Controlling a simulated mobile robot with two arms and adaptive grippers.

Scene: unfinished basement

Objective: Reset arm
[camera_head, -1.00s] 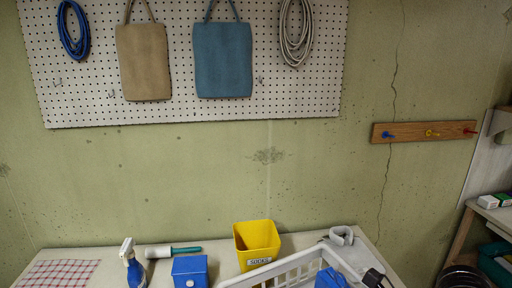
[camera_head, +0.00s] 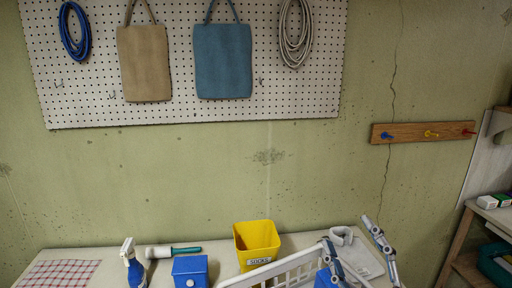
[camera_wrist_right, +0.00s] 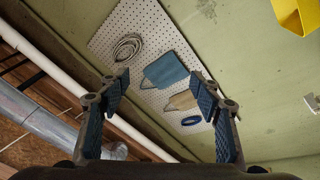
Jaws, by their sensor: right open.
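My right gripper (camera_head: 356,250) shows at the lower right in the head view, with its two fingers spread wide and pointing up. It stands in front of the grey cloth and the right end of the white basket, and seems empty. In the right wrist view the fingers (camera_wrist_right: 156,98) are wide apart with nothing between them. Beyond them are the wall and the pegboard. My left gripper is not in view.
The table (camera_head: 215,258) holds a white basket (camera_head: 276,272), a yellow bin (camera_head: 257,243), a blue box (camera_head: 190,271), a spray bottle (camera_head: 133,264), a lint roller (camera_head: 173,251) and a grey cloth (camera_head: 358,254). Behind are a pegboard (camera_head: 180,65) and a peg rail (camera_head: 423,132). Shelves (camera_head: 490,215) stand right.

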